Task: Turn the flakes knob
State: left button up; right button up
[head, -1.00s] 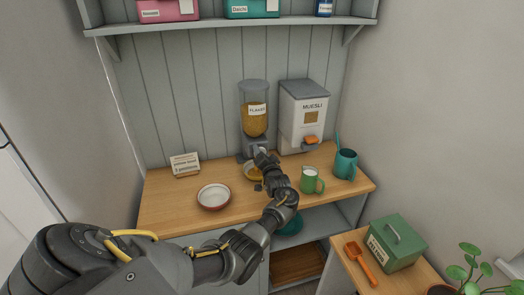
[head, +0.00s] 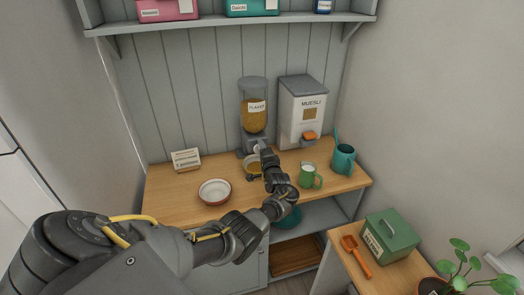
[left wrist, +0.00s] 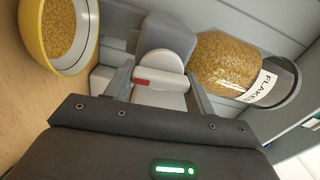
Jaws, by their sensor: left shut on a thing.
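The flakes dispenser (head: 253,115) stands at the back of the wooden counter, its clear hopper holding golden flakes. In the head view my left gripper (head: 266,155) is at the dispenser's base and hides the knob. A bowl (head: 250,172) with flakes in it is beside the gripper; its yellow wall also shows in the left wrist view (left wrist: 84,62). My right gripper is out of view.
A muesli dispenser (head: 302,110) stands to the right. A green mug (head: 307,180) and a teal jug (head: 343,160) are right of my gripper. An empty bowl (head: 214,192) and a small sign (head: 186,160) are to the left. A shelf (head: 230,25) runs above.

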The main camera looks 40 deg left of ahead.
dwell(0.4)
pick_arm(q)
jog(key=o, duration=1)
jog(key=v, duration=1)
jog(key=shift+s+d, duration=0.25)
jog(key=shift+d, duration=0.1)
